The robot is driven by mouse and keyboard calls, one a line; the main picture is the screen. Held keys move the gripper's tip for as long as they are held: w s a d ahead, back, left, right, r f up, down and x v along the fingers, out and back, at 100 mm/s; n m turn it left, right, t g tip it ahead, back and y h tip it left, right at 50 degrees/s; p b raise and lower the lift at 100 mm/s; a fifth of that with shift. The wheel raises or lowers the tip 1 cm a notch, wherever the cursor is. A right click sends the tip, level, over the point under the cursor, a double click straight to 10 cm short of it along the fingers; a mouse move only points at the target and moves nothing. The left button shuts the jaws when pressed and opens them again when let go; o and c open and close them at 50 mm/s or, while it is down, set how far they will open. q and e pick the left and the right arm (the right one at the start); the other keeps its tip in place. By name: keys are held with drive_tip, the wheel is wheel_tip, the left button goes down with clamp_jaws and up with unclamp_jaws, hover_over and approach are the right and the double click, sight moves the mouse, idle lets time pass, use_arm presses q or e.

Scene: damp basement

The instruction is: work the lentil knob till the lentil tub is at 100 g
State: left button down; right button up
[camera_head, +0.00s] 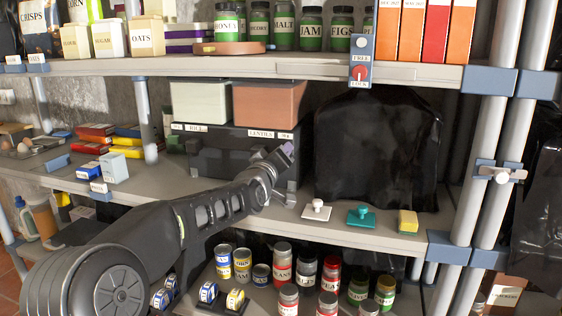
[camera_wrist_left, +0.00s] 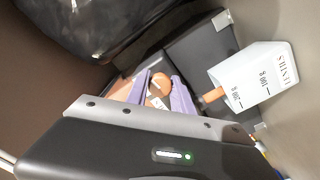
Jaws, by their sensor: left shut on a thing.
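The terracotta lentil bin (camera_head: 270,103), labelled LENTILS, sits on a dark dispenser body (camera_head: 225,158) on the middle shelf. My left gripper (camera_head: 287,152) is in front of the dispenser below this bin. In the left wrist view its lavender fingers (camera_wrist_left: 166,95) are closed on the tan-orange lentil knob (camera_wrist_left: 160,86). The white lentil tub (camera_wrist_left: 262,76) shows there with 100 g and 200 g marks. A short orange-brown piece (camera_wrist_left: 213,95) shows at its rim; I cannot tell whether it is falling lentils or a spout. The fill level inside is hidden. My right gripper is not in view.
A pale rice bin (camera_head: 201,103) stands left of the lentil bin. A black bag-like shape (camera_head: 372,150) fills the space to the right. A white-knobbed piece (camera_head: 316,210), a teal one (camera_head: 361,216) and a yellow sponge (camera_head: 408,221) lie along the shelf's front edge.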

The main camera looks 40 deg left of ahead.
use_arm(q)
drive_tip(key=shift+f+m, duration=0.1)
drive_tip(key=shift+m, duration=0.5)
drive_tip(key=c, duration=1.1)
unclamp_jaws()
drive_tip(key=b+v, duration=0.2)
drive_tip(key=v, duration=0.5)
drive_tip(key=shift+s+d, duration=0.15)
drive_tip(key=shift+s, duration=0.2)
